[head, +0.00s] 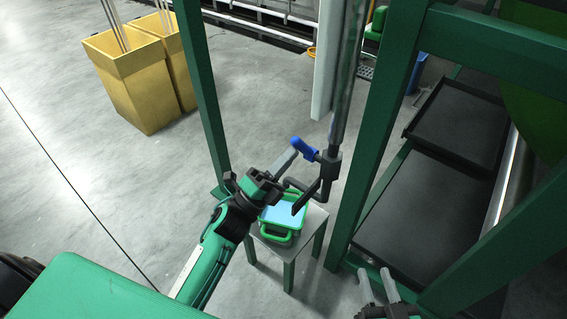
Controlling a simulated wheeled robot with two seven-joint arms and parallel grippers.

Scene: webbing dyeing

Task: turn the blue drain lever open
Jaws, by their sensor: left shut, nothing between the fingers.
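The blue drain lever (304,149) sticks out up and to the left from a dark valve fitting on a vertical grey pipe (342,110), near the middle of the head view. My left gripper (294,152) is shut and empty. Its grey fingertips are at the lever's left side; I cannot tell whether they touch it. My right gripper (377,286) is at the bottom right, well away from the lever, with its two fingers apart and nothing between them.
A green-rimmed tub (265,235) with light blue inside stands on a small stool (313,222) below the valve. Green frame posts (203,90) stand left and right of the pipe. Two yellow bins (130,85) stand at the upper left. Open floor lies left of the arm.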

